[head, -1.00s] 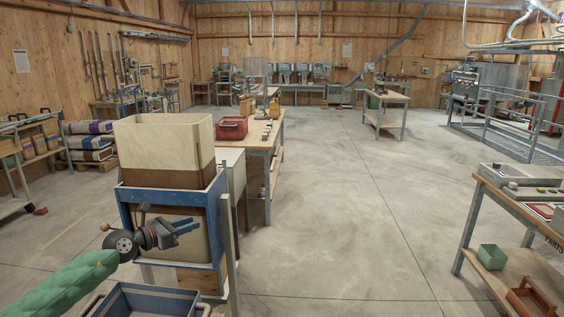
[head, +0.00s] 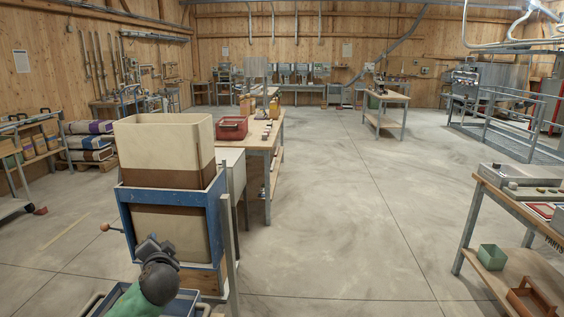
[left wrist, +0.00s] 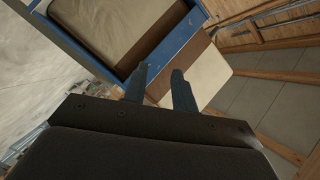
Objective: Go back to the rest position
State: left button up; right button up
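My left gripper (head: 150,243) is low at the left in the head view, in front of the blue-framed hopper (head: 163,150). The wrist hides most of it there. In the left wrist view its two dark fingers (left wrist: 159,72) stand apart with nothing between them, so it is open and empty. The blue frame (left wrist: 165,57) shows beyond the fingertips; I cannot tell how close it is. My right gripper is in neither view.
A lever with an orange knob (head: 104,227) sticks out left of the hopper. A blue tray (head: 185,304) is below my left wrist. A workbench with a red box (head: 232,127) stands behind the hopper. A parts table (head: 520,205) is at the right. The middle floor is clear.

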pick_arm(q)
jog(key=s+d+f+n+g+h, duration=0.1)
jog(key=s+d+f+g+h, duration=0.4)
jog(key=s+f, duration=0.6)
jog(key=s+d+f+n+g+h, duration=0.1)
jog(key=s+d+f+n+g, duration=0.15)
jog(key=s+d+f, duration=0.65)
jog(key=s+d+f+g, duration=0.1)
jog(key=s+f+g, duration=0.1)
jog(key=s+f, duration=0.3)
jog(key=s+d+f+g+h, duration=0.1)
jog(key=s+f, duration=0.4)
jog(key=s, duration=0.6)
jog(key=s+d+f+n+g+h, duration=0.1)
jog(key=s+d+f+g, duration=0.1)
jog(key=s+f, duration=0.3)
jog(key=s+g, duration=0.1)
jog(key=s, duration=0.2)
jog(key=shift+s+f, duration=0.3)
jog(key=shift+s, duration=0.1)
jog(key=shift+d, duration=0.15)
